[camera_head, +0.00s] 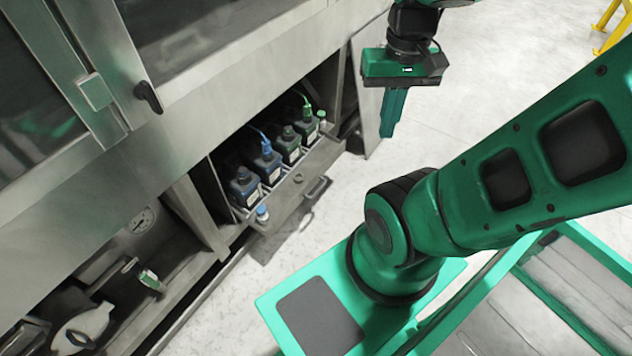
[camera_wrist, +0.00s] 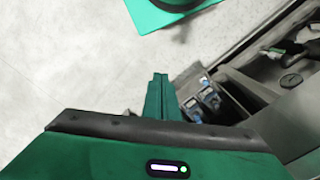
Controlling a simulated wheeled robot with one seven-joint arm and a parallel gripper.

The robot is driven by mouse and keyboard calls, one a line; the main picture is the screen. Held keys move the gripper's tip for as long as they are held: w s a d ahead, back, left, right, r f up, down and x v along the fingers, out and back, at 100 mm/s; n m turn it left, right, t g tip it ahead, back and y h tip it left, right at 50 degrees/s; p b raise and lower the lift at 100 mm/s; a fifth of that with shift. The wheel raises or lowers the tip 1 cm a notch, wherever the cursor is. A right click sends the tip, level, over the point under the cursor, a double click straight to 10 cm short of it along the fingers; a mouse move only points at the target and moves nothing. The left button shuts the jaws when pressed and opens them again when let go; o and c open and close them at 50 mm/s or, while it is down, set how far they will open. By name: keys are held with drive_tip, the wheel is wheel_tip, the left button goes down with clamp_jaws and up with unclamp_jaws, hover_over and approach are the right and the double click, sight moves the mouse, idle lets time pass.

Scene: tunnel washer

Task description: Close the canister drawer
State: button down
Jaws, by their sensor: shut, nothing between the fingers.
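The canister drawer (camera_head: 293,190) is pulled out from the lower bay of the steel washer. It holds several dark canisters, with blue-capped ones (camera_head: 268,165) nearer the left and green-capped ones (camera_head: 307,125) towards the back right. A handle (camera_head: 316,187) sits on its front face. My gripper (camera_head: 387,134) is shut and empty, pointing down to the right of the drawer and apart from it. In the wrist view my gripper (camera_wrist: 160,76) hides part of the drawer, and some canisters (camera_wrist: 208,100) show just right of the fingers.
The washer's steel body (camera_head: 130,190) stands at the left, with a black door latch (camera_head: 148,97). An open lower bay at bottom left holds a gauge (camera_head: 143,220) and a white fitting (camera_head: 85,328). Pale floor (camera_head: 460,95) is clear right of the drawer. Yellow rails (camera_head: 610,28) stand far off.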

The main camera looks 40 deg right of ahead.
drive_tip(key=w+d+f+t+y, duration=0.1)
drive_tip(key=w+d+f, duration=0.4)
drive_tip(key=w+f, duration=0.5)
drive_tip(key=w+d+f+t+y, duration=0.1)
drive_tip(key=w+d+f, duration=0.3)
drive_tip(key=w+f, duration=0.65)
drive_tip(key=m+t+y, duration=0.1)
drive_tip(key=m+t, duration=0.6)
drive_tip(key=m, duration=0.1)
approach(312, 181)
drive_tip(key=x, duration=0.5)
drive_tip(key=shift+s+a+f, duration=0.15)
drive_tip(key=shift+s+f, duration=0.05)
drive_tip(key=shift+f, duration=0.05)
drive_tip(key=shift+w+a, duration=0.1)
drive_tip(key=shift+w, duration=0.3)
